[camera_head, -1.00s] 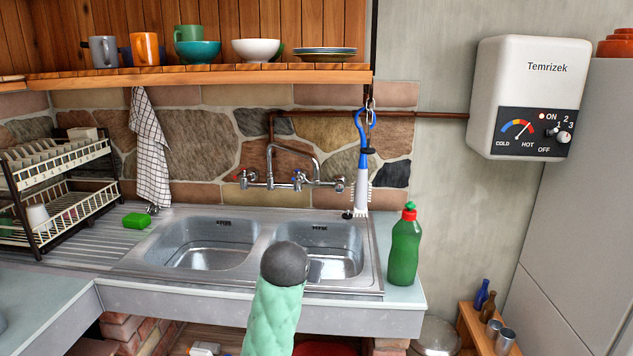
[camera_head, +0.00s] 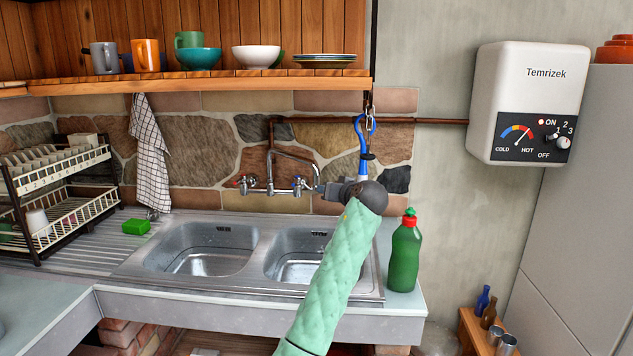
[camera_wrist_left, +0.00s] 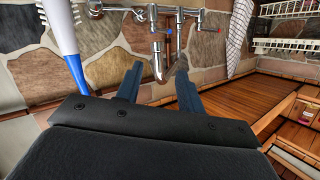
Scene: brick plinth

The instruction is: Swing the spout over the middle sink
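The chrome spout (camera_head: 292,154) rises from the wall tap (camera_head: 270,187), arches to the right and ends with its tip down near the right bowl's back. Two sink bowls show, a left bowl (camera_head: 203,248) and a right bowl (camera_head: 290,266); neither is clearly a middle one. My left gripper (camera_head: 321,189) is beside the spout's tip, its arm crossing the right bowl. In the left wrist view, my left gripper (camera_wrist_left: 158,80) has its fingers apart, with the spout's end (camera_wrist_left: 160,66) between or just beyond their tips. Contact cannot be told. My right gripper is out of view.
A blue-and-white brush (camera_head: 362,150) hangs behind my left gripper, partly hidden. A green bottle (camera_head: 404,256) stands right of the sink. A green sponge (camera_head: 136,224) and dish rack (camera_head: 60,190) are at the left. A wooden shelf (camera_head: 220,85) with crockery hangs above.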

